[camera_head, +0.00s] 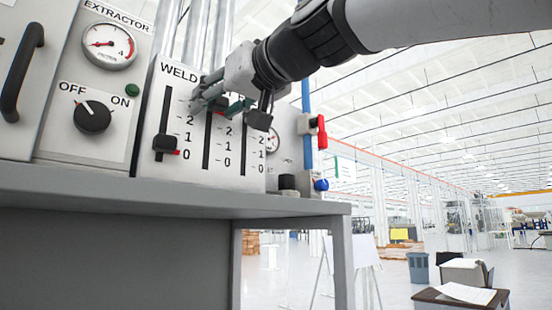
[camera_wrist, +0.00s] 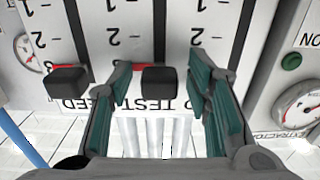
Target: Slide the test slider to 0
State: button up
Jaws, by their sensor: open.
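The test slider is the middle one on the white panel (camera_head: 190,172). In the wrist view, which sees the panel upside down, its black knob (camera_wrist: 160,80) sits at the label end of its slot, beyond the 2 mark. My gripper (camera_wrist: 161,66) is open, with one green-padded finger on each side of this knob. Gaps show between knob and fingers. In the head view my gripper (camera_head: 219,103) is in front of the upper part of the middle slot (camera_head: 207,142) and mostly hides the test knob. The 0 mark is at the slot's lower end.
The weld slider knob (camera_head: 164,144) is low, near 0. The feed knob (camera_wrist: 68,79) is at its slot's label end, close outside one finger. A shelf (camera_head: 180,196) runs below the panel. A red valve handle (camera_head: 321,132) and blue pipe stand to the right.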

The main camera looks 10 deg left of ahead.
aim_at(205, 161)
grip_shut()
jog(key=f+b, duration=0.3)
jog(key=f, duration=0.1)
jog(key=f+b, duration=0.4)
jog(key=shift+w+f, duration=0.2)
jog(key=shift+f, duration=0.1)
jog(key=shift+s+f+b, duration=0.1)
jog(key=shift+f+b, duration=0.45)
jog(key=shift+a+f, duration=0.1)
grip_release()
jog(key=shift+s+r, duration=0.1)
jog(key=shift+r, duration=0.1)
